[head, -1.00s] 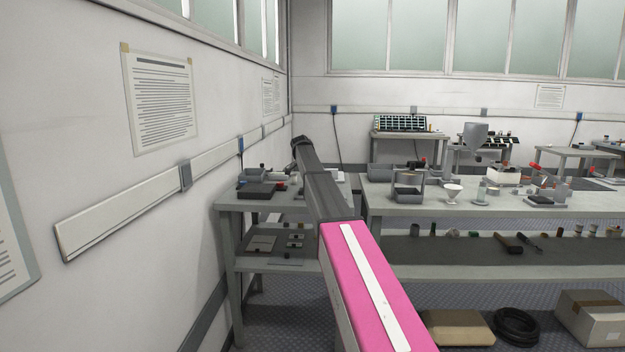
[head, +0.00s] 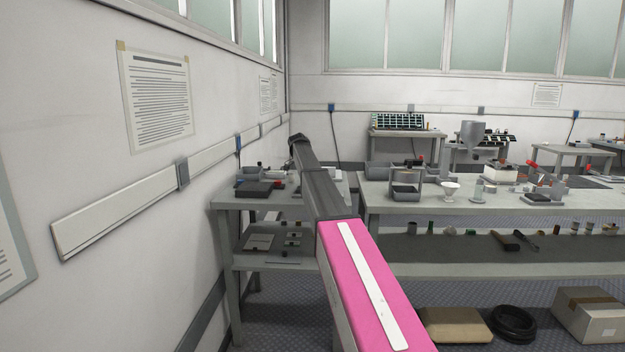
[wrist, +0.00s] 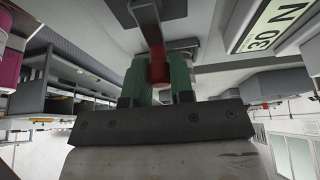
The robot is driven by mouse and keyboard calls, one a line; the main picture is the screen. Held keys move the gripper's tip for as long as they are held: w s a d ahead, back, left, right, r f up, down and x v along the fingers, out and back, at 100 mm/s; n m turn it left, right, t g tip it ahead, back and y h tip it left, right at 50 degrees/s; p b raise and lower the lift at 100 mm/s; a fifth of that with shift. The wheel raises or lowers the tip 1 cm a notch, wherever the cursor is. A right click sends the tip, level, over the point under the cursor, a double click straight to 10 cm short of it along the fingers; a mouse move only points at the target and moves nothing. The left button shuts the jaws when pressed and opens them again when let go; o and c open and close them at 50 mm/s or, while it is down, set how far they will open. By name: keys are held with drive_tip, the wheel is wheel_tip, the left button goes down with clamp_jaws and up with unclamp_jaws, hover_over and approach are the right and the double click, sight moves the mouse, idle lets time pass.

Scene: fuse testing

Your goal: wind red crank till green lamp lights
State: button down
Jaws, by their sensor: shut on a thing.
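In the wrist view my gripper (wrist: 160,84) is shut on the red crank's handle (wrist: 159,72). The handle is a short red cylinder between the two green finger pads. A dark grey arm (wrist: 150,25) runs from it toward the top of the picture, against a grey surface. In the head view my pink and dark grey arm reaches toward the left bench, and I cannot make out the gripper or its hold there. I cannot make out a green lamp in either view.
In the head view the left bench (head: 228,204) holds dark trays by the wall. A "30 N" plate (wrist: 277,22) shows in the wrist view.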

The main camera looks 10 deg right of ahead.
idle(0.3)
drive_tip(key=c, duration=1)
unclamp_jaws()
drive_tip(key=v, duration=1)
drive_tip(key=shift+a+r, duration=0.15)
drive_tip(key=shift+r, duration=0.25)
